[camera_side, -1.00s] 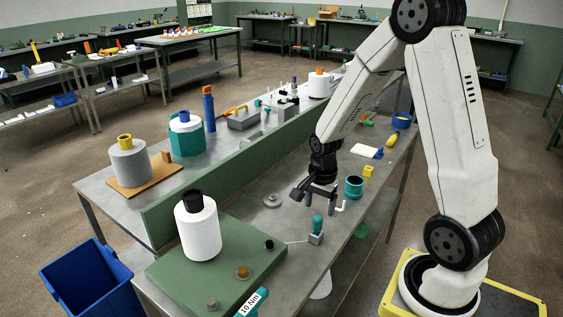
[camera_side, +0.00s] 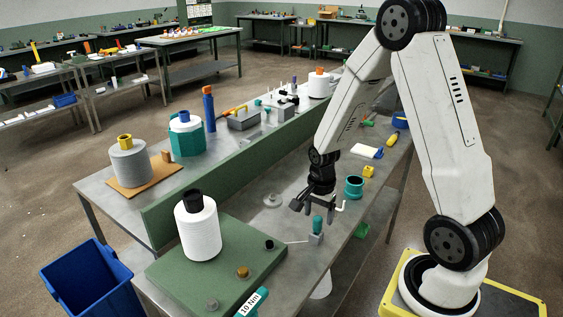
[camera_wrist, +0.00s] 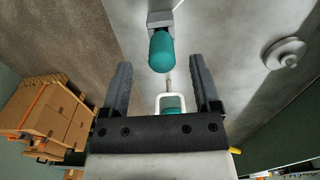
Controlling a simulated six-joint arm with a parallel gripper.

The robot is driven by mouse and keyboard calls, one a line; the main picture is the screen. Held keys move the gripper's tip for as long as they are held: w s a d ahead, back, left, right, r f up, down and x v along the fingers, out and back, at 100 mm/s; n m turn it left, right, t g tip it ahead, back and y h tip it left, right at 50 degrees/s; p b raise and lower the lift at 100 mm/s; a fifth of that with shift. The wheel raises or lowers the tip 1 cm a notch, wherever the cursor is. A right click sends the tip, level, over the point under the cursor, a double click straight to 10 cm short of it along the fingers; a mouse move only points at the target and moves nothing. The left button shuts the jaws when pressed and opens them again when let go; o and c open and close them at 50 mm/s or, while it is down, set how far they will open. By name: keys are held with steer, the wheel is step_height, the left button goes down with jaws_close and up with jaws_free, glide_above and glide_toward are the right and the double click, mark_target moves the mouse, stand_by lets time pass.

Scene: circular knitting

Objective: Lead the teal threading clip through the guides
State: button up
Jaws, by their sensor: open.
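The teal threading clip (camera_side: 317,223) stands upright in a small grey block on the bench, with a thin pale thread running left from its base. In the wrist view the clip (camera_wrist: 161,52) shows beyond and between my finger ends, apart from both. My gripper (camera_side: 314,205) is open and empty, just above the clip. It also shows in the wrist view (camera_wrist: 160,65). A white bent hook (camera_side: 341,207), perhaps a guide, is close right of the gripper. In the wrist view it looks like a white loop (camera_wrist: 158,98). Which other parts are guides I cannot tell.
A green board (camera_side: 208,285) carries a white yarn cone (camera_side: 198,234) and small black, brass and grey round fittings. A teal cup (camera_side: 354,187) stands right of my gripper. A metal disc (camera_side: 272,201) lies left. A low green wall (camera_side: 175,218) runs behind.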

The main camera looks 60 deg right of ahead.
mark_target(317, 229)
steer(key=shift+w+f, duration=0.1)
steer(key=shift+f, duration=2.25)
jaws_close()
